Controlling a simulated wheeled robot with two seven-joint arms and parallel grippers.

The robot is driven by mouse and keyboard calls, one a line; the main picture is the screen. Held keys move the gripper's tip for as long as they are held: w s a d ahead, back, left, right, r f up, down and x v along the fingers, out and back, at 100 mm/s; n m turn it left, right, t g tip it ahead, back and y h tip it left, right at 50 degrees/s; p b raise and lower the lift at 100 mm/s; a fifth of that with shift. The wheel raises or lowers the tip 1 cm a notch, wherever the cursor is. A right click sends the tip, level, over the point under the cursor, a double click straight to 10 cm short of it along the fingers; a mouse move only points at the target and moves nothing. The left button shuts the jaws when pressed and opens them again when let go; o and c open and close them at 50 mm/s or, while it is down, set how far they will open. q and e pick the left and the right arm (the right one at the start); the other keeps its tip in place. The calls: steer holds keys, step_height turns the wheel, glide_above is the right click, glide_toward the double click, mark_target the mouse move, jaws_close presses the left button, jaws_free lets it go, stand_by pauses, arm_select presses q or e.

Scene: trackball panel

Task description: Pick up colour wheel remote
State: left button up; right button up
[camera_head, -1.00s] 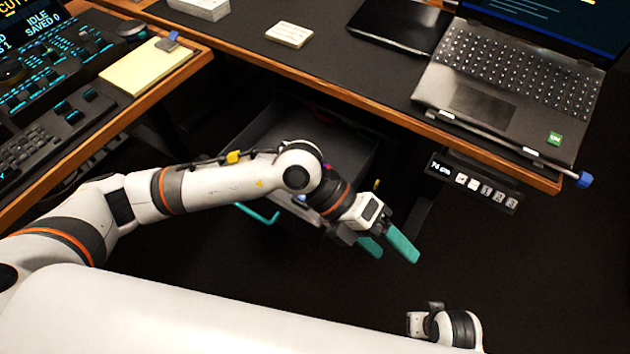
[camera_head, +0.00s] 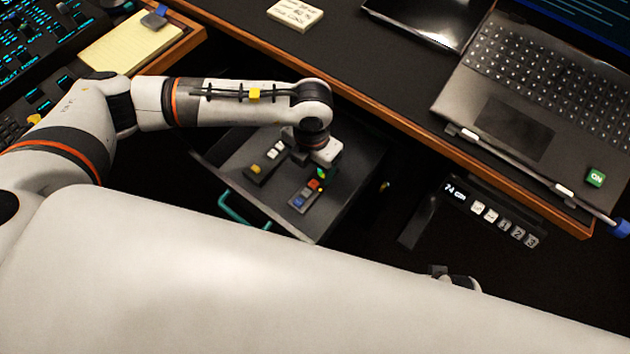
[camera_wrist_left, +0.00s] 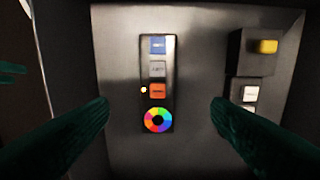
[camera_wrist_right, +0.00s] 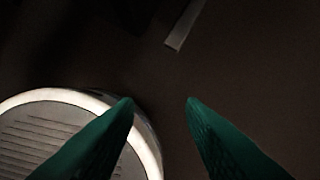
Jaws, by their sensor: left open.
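The colour wheel remote (camera_wrist_left: 158,84) lies in the open drawer (camera_head: 345,205). It is a dark slim bar with a blue, a grey and an orange button and a rainbow wheel at one end. In the head view the remote (camera_head: 299,200) is partly hidden by my left wrist. My left gripper (camera_wrist_left: 160,112) is open above it, its teal fingers on either side of the wheel end and apart from it. My right gripper (camera_wrist_right: 160,100) is open and empty, over dark floor.
Dark blocks with a yellow button (camera_wrist_left: 266,47) and a white button (camera_wrist_left: 250,93) lie beside the remote. The drawer has a teal handle (camera_head: 240,210). The desk edge (camera_head: 400,127) runs above and behind the drawer. A height panel (camera_head: 490,212) hangs under the desk.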

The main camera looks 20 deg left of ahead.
mark_target(314, 184)
arm_select(q)
step_height(314, 184, down, 4)
steer(key=shift+d+r, duration=0.1)
steer(key=shift+r, duration=0.1)
step_height(314, 184, down, 4)
steer(key=shift+w+f+b, duration=0.1)
steer(key=shift+f+b, duration=0.1)
steer(key=shift+b, duration=0.4)
arm_select(e)
step_height(314, 184, up, 5)
steer(key=shift+w, duration=0.15)
arm_select(q)
steer(key=shift+r, duration=0.1)
steer(key=c, duration=1.1)
